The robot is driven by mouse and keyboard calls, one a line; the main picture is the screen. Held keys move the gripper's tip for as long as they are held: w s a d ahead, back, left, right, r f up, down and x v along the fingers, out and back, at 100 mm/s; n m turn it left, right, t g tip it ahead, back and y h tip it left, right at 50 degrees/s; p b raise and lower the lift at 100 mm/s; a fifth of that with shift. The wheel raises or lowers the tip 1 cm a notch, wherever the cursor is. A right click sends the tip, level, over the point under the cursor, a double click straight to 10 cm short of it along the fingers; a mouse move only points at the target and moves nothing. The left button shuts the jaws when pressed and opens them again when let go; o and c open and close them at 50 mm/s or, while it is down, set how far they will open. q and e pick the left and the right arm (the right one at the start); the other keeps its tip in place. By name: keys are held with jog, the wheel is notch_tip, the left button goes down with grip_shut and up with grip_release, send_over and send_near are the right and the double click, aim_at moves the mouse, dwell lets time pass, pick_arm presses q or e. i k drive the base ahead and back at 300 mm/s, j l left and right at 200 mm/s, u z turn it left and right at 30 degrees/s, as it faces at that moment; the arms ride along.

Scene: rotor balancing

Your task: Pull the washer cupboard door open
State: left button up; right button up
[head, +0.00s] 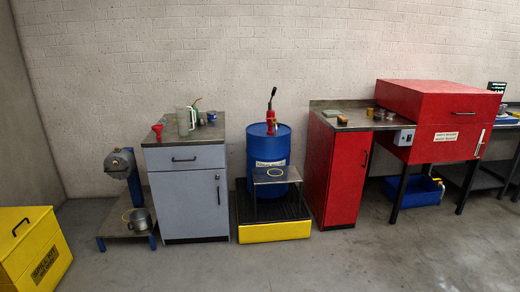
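A red cupboard (348,185) stands beside the red parts washer (440,118), under a dark worktop (345,110). I take it to be the washer cupboard. Its front door looks shut and has a dark vertical handle (365,161) near its right edge. The inside of the cupboard is hidden. Neither of my grippers is in view.
A grey cabinet (188,195) and a blue drum (268,150) on a yellow-fronted spill pallet (275,232) stand to the left. A yellow spill kit box (30,248) is at far left. Washer legs (398,192) stand right of the cupboard. The floor in front is clear.

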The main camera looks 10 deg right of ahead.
aim_at(351, 150)
jog(key=i+z, duration=0.2)
jog(key=i, duration=0.3)
jog(key=i+z, duration=0.25)
jog(key=i, duration=0.2)
jog(key=i+z, duration=0.2)
jog(key=i, duration=0.3)
jog(key=i+j+z, duration=0.25)
jog(key=i, duration=0.2)
jog(key=i+l+u, duration=0.1)
jog(key=i, duration=0.3)
jog(key=i+l+u, duration=0.1)
jog(key=i+l, duration=0.2)
jog(key=i, duration=0.15)
jog(key=i+l+u, duration=0.1)
jog(key=i+l, duration=0.15)
jog(key=i, duration=0.15)
